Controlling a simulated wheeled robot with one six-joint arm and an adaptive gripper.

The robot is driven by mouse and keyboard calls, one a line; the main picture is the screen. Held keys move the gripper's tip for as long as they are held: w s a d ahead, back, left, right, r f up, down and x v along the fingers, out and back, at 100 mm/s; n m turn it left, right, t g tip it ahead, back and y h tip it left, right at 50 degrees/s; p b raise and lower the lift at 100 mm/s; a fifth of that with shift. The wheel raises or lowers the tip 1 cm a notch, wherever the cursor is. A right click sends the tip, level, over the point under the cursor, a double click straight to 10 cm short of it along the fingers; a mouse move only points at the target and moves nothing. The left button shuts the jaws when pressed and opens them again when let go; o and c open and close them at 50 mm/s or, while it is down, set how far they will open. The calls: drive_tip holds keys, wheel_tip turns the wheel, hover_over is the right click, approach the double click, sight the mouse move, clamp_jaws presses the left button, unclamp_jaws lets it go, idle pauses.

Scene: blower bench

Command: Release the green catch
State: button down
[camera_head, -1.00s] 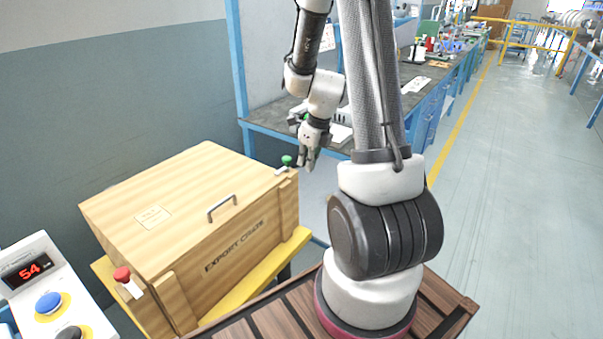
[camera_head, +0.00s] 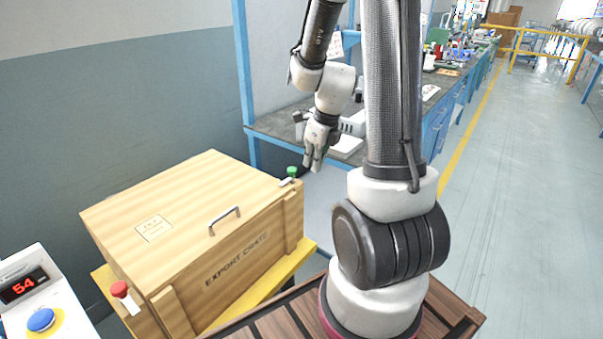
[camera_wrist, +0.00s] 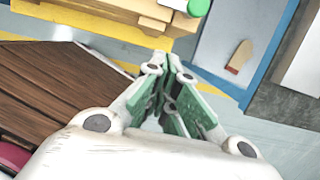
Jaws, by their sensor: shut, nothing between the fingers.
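The green catch (camera_head: 291,172) has a green knob on a small metal lever at the right end of the wooden export crate (camera_head: 190,245). Its green knob (camera_wrist: 198,7) also shows at the top edge of the wrist view. My gripper (camera_head: 311,168) hangs in the air just right of the catch and points down. Its fingers are shut with nothing in them. In the wrist view my gripper (camera_wrist: 168,58) is apart from the knob, which lies beyond the fingertips and to the right.
A red-knobbed catch (camera_head: 121,290) is at the crate's left end, and a metal handle (camera_head: 224,219) is on the crate. A control box (camera_head: 38,300) with a red display stands front left. A workbench (camera_head: 275,125) is behind my gripper. The aisle floor at right is clear.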

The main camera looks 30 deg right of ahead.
drive_tip(key=w+f, duration=0.2)
drive_tip(key=f, duration=0.1)
drive_tip(key=w+a+f, duration=0.1)
drive_tip(key=w+f, duration=0.1)
drive_tip(key=f, duration=0.1)
drive_tip(key=w+a+f, duration=0.1)
drive_tip(key=w+f, duration=0.1)
drive_tip(key=f, duration=0.1)
drive_tip(key=shift+a+f, duration=0.15)
drive_tip(key=shift+f, duration=0.2)
